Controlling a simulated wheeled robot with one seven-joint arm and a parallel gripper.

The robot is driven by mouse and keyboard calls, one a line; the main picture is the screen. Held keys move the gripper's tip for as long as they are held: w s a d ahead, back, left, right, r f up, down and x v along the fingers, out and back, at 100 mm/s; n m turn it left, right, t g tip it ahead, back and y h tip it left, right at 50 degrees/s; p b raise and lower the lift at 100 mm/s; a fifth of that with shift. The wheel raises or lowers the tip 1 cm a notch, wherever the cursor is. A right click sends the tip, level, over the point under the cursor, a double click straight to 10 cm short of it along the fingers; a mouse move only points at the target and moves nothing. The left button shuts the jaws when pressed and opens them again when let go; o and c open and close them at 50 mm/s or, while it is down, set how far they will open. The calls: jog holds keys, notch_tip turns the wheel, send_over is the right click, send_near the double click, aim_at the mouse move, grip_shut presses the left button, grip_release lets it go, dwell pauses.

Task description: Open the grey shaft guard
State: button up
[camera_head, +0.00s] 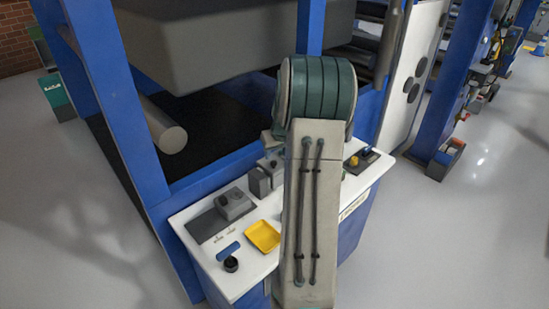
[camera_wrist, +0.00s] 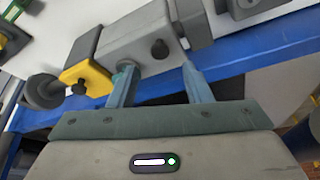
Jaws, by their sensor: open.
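In the wrist view a light grey box-shaped cover (camera_wrist: 138,36), which looks like the shaft guard, has a small black knob (camera_wrist: 160,49) on its near face. It looks closed, though its hinge is not clear. My gripper (camera_wrist: 157,70) is open, its two blue-grey fingers apart and pointing at the cover. The knob lies between the fingertips in the picture; I cannot tell whether either finger touches the cover. In the head view a grey box (camera_head: 271,165) beside my arm is probably the same cover, partly hidden.
The cover stands on a white worktop (camera_head: 190,218) in a blue frame (camera_head: 115,110). A yellow tray (camera_head: 263,236), another grey knobbed box (camera_head: 233,203) and a black knob (camera_head: 231,264) are nearby. A yellow bracket with a dark roller (camera_wrist: 45,91) sits left of the fingers.

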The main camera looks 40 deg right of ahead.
aim_at(274, 162)
jog(key=shift+p+x, duration=0.4)
jog(key=shift+x, duration=2.25)
grip_shut()
jog(key=shift+r, duration=0.1)
